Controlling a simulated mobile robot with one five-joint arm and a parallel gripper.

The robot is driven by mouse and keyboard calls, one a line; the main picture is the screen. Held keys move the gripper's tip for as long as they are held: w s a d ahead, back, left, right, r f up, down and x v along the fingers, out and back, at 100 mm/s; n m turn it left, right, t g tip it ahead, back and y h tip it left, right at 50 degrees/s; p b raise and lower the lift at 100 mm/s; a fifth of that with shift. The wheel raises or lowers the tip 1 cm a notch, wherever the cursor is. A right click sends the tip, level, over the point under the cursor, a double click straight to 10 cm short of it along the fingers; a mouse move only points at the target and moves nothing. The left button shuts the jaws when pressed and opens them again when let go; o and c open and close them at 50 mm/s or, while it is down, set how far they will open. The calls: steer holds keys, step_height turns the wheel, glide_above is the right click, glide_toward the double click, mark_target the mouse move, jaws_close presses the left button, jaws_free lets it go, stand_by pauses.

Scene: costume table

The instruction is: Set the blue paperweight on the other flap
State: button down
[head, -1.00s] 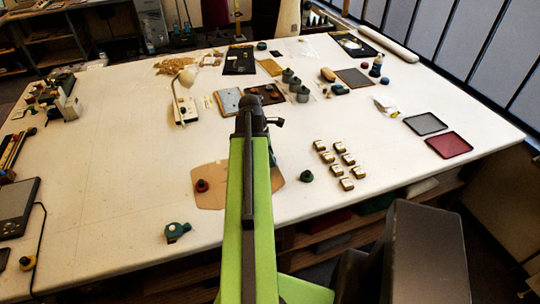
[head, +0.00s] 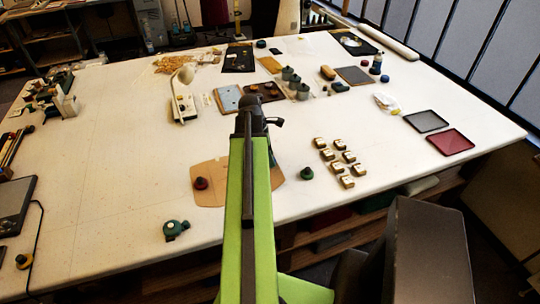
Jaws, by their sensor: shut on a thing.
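A tan sheet with flaps (head: 222,171) lies near the front edge of the table. A red, dark-topped weight (head: 201,184) stands on its left flap. Its right flap (head: 278,177) shows just right of my arm and looks bare; the middle is hidden behind the arm. A green weight (head: 306,174) stands on the table right of the sheet. My gripper (head: 273,122) shows only as a dark part at the far end of my green arm; its jaws are shut, with what they hold hidden. I cannot make out the blue paperweight.
Several small gold-topped blocks (head: 343,157) stand to the right. A white lamp (head: 182,90) and trays, the red one (head: 450,142) at far right, stand farther back. The left middle table is clear.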

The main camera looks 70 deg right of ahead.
steer(key=shift+f+b, duration=1.35)
steer(key=shift+f, duration=0.05)
steer(key=c, duration=0.6)
jaws_free()
steer(key=shift+c, duration=0.2)
steer(key=shift+r, duration=0.15)
steer(key=p+v, duration=1.6)
steer(key=v, duration=0.1)
steer(key=shift+p, duration=0.4)
